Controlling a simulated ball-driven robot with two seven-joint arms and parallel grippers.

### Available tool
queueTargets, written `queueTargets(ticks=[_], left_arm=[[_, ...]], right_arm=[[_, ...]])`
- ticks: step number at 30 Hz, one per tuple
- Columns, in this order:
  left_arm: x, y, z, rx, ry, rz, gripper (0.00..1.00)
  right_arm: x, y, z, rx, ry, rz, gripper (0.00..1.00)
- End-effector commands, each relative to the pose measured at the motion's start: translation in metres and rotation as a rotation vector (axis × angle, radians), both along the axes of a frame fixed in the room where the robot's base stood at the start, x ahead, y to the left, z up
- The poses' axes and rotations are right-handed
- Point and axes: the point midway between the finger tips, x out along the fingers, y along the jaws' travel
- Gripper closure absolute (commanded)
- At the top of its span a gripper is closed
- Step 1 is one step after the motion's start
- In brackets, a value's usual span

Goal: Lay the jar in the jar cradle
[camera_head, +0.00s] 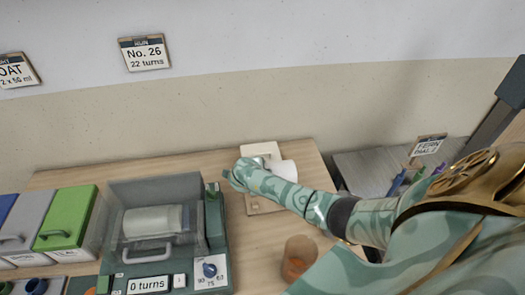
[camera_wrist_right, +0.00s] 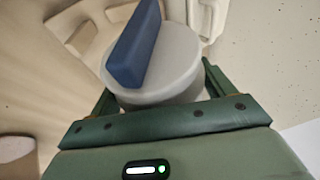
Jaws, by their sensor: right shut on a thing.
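A white jar (camera_head: 286,170) is partly hidden behind my right gripper (camera_head: 243,176) in the head view. In the right wrist view the pale round jar (camera_wrist_right: 180,75), with a blue bar across its end, is between the green jaws of my right gripper (camera_wrist_right: 160,103), which is shut on it. The cream jar cradle (camera_head: 262,150) is on the wooden table around and behind the gripper, partly covered by it. Cream cradle parts (camera_wrist_right: 82,38) show beyond the jar in the wrist view. I cannot tell whether the jar touches the cradle. My left gripper is not in view.
A machine with a clear cover (camera_head: 155,192) and a "0 turns" display stands left of the cradle. Green-lidded (camera_head: 66,218) and grey-lidded (camera_head: 30,222) bins stand further left. A brown cup (camera_head: 298,262) is in front. A grey tray (camera_head: 365,168) stands right.

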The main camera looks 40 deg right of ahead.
Motion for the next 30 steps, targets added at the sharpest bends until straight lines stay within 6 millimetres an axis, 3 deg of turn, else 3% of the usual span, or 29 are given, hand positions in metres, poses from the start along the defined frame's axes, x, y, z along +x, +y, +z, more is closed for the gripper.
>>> queueTargets(ticks=[6, 16, 30], left_arm=[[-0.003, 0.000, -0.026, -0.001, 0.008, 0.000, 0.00], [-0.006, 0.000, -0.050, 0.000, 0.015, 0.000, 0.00], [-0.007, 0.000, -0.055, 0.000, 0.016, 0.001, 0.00]], right_arm=[[0.002, -0.001, -0.025, -0.003, -0.004, 0.001, 0.55], [0.001, 0.000, -0.056, -0.001, -0.004, 0.000, 0.55], [0.002, -0.001, -0.063, -0.002, -0.006, 0.001, 0.55]])
